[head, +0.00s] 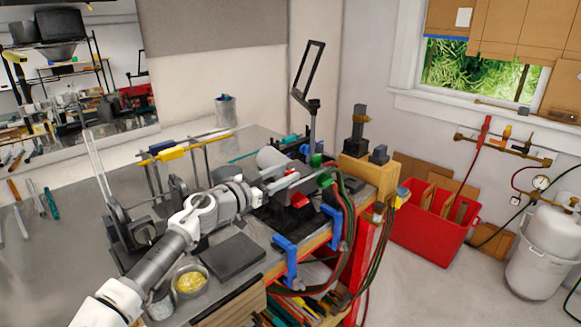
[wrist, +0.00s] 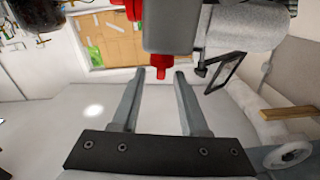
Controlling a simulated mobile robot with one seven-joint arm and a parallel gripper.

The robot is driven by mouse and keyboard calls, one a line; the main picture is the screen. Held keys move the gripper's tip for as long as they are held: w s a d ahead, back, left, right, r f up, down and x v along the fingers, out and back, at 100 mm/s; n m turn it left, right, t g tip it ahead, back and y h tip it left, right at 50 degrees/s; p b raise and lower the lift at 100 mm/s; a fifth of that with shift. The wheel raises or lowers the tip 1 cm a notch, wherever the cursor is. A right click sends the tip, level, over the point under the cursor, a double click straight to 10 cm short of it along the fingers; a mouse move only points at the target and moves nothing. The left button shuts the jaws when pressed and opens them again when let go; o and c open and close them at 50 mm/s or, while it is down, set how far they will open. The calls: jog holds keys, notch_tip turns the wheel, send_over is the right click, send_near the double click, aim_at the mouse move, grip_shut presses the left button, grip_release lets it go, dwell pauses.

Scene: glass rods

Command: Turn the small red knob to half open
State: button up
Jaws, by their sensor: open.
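A small red knob (wrist: 161,66) hangs from the underside of a grey torch body (wrist: 168,27) in the wrist view. My gripper (wrist: 159,76) is open, with one finger to each side of the knob near the fingertips. Gaps show between the knob and both fingers, but I cannot tell whether it lies fully between them in depth. A second red part (wrist: 133,10) sits higher on the left of the grey body. In the head view my gripper (head: 292,186) is at the torch on the bench, just above a red knob (head: 299,200).
Green fittings (head: 325,178) and hoses (head: 350,215) lie right of my gripper. Blue clamps (head: 286,258) grip the bench's front edge. A dark flat block (head: 233,257) and a dish of yellow pieces (head: 190,281) sit nearer. A black-framed panel (head: 309,72) stands behind.

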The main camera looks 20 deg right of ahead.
jog(key=shift+x, duration=1.2)
grip_shut()
